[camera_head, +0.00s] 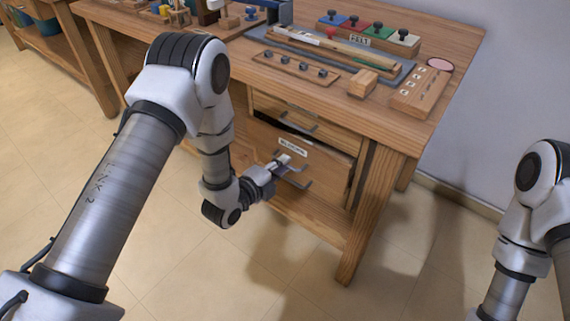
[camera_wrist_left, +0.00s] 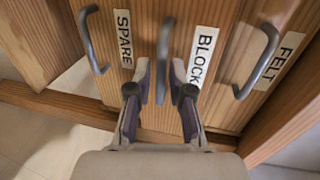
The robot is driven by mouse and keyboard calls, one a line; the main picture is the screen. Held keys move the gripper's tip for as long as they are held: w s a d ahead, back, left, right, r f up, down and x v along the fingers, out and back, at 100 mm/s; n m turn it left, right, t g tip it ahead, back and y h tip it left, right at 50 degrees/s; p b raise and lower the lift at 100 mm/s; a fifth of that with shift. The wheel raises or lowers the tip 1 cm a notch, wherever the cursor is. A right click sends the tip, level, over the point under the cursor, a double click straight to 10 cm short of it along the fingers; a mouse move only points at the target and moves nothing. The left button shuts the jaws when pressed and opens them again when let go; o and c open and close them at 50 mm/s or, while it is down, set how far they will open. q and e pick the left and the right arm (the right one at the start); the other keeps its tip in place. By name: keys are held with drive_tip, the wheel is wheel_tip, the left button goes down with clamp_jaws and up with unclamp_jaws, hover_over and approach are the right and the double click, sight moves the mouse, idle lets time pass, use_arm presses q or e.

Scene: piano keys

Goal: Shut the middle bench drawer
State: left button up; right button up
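The middle bench drawer (camera_head: 325,172) is labelled BLOCK and stands partly pulled out, with a dark gap along its top edge. It also shows in the left wrist view (camera_wrist_left: 222,75). Its grey bar handle (camera_wrist_left: 163,50) lies between the two fingertips of my left gripper (camera_wrist_left: 161,75). The fingers are apart, one on each side of the handle, and I cannot tell whether they touch it. In the head view my left gripper (camera_head: 290,168) is at the drawer's front. My right gripper is out of view; only part of the right arm shows at the right.
The FELT drawer (camera_wrist_left: 272,45) and SPARE drawer (camera_wrist_left: 88,50) flank the middle one in the wrist view. The wooden bench (camera_head: 455,60) carries tools, blocks and coloured knobs. A bench leg (camera_head: 365,225) stands right of the drawer. The floor (camera_head: 190,285) in front is clear.

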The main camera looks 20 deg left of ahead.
sight(291, 156)
use_arm(q)
drive_tip(key=shift+w+d+f, duration=0.1)
drive_tip(key=shift+w+d, duration=0.1)
drive_tip(key=shift+w, duration=0.4)
clamp_jaws()
drive_tip(key=shift+r+x, duration=0.2)
drive_tip(key=shift+x, duration=0.7)
drive_tip(key=shift+r+x, duration=0.2)
drive_tip(key=shift+x, duration=0.7)
drive_tip(key=shift+w+r, duration=0.15)
unclamp_jaws()
